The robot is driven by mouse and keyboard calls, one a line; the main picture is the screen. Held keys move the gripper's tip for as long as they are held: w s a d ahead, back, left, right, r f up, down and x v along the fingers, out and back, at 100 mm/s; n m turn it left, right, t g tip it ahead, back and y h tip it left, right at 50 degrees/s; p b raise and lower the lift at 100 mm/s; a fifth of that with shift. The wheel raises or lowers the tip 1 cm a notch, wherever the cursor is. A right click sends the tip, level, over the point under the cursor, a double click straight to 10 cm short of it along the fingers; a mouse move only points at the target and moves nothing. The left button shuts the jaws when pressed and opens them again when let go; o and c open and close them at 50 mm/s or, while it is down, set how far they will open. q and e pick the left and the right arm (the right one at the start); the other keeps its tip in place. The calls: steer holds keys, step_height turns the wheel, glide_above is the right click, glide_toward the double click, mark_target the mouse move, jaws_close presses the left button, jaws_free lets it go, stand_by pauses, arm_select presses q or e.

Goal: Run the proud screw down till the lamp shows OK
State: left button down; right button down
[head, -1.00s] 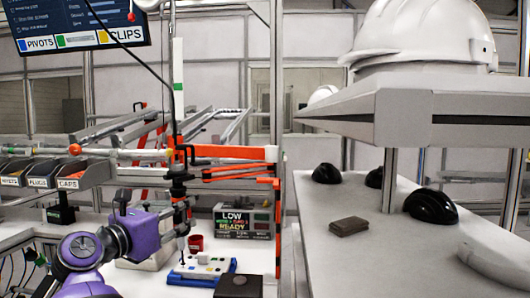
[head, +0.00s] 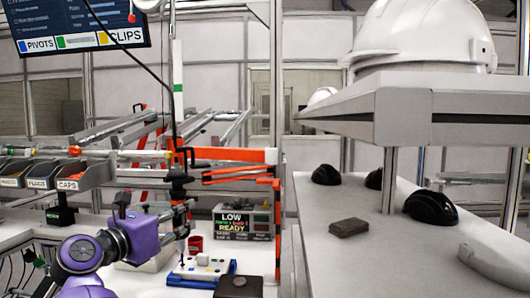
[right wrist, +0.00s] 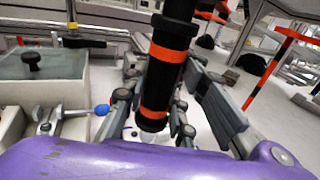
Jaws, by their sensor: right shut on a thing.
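My right gripper (head: 182,211), on the purple arm, is shut on the upright black driver (head: 178,184). In the right wrist view the driver (right wrist: 166,65) shows orange bands, with grey fingers on both sides of it. The driver's thin shaft points down at the white board with a blue edge (head: 207,270). I cannot tell whether its tip touches a screw; the proud screw is too small to make out. The lamp box (head: 242,222) behind the board shows LOW in large letters, with smaller coloured text and READY below. My left gripper is not in view.
A red cup (head: 195,243) stands behind the board, and a dark box (head: 239,286) stands at its front right. An orange-banded arm (head: 235,154) crosses behind the driver. Labelled bins (head: 72,178) are at left. The right bench holds black shells (head: 430,207) and a brown block (head: 349,227).

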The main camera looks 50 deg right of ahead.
mark_target(172, 199)
arm_select(q)
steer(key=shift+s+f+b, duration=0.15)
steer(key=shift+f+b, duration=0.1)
steer(key=shift+b, duration=0.05)
arm_select(e)
steer(key=shift+f, duration=0.85)
stand_by(1.1)
